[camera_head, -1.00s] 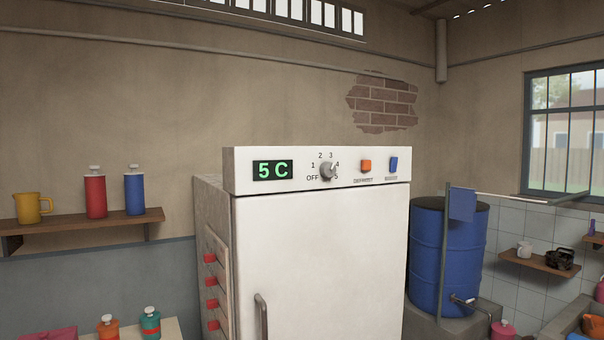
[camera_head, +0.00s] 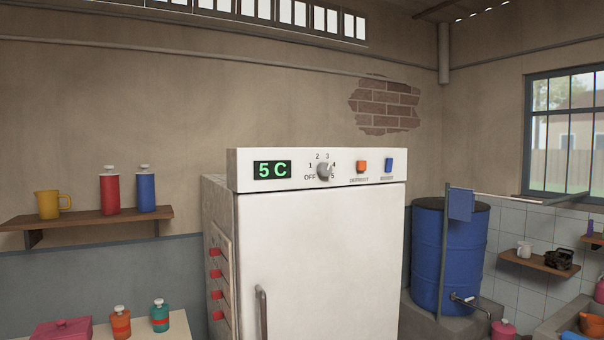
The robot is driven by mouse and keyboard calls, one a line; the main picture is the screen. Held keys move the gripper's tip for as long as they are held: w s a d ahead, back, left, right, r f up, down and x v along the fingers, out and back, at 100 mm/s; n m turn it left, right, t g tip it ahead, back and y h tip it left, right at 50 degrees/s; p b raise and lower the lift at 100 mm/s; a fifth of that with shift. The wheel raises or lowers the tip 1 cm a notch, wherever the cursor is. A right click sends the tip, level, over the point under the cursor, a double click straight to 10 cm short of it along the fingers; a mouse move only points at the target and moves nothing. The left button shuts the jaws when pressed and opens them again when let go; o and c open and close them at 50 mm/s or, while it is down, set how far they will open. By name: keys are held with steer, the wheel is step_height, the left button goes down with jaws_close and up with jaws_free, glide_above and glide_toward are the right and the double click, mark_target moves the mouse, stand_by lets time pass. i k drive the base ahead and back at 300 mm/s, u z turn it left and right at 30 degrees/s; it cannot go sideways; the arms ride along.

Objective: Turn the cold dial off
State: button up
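The white fridge (camera_head: 320,260) stands in the middle of the view, with a control panel along its top front. The green display (camera_head: 272,170) left of the dial reads 5 C. My gripper is not in view.
An orange defrost switch (camera_head: 361,167) and a blue switch (camera_head: 389,165) sit right of the dial. A vertical handle (camera_head: 262,312) is on the fridge door. A wall shelf (camera_head: 88,221) is at left; a blue barrel (camera_head: 427,260) stands at right.

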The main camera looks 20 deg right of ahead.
mark_target(323, 169)
steer(key=u, duration=0.05)
steer(key=i, duration=1)
steer(key=u, duration=0.05)
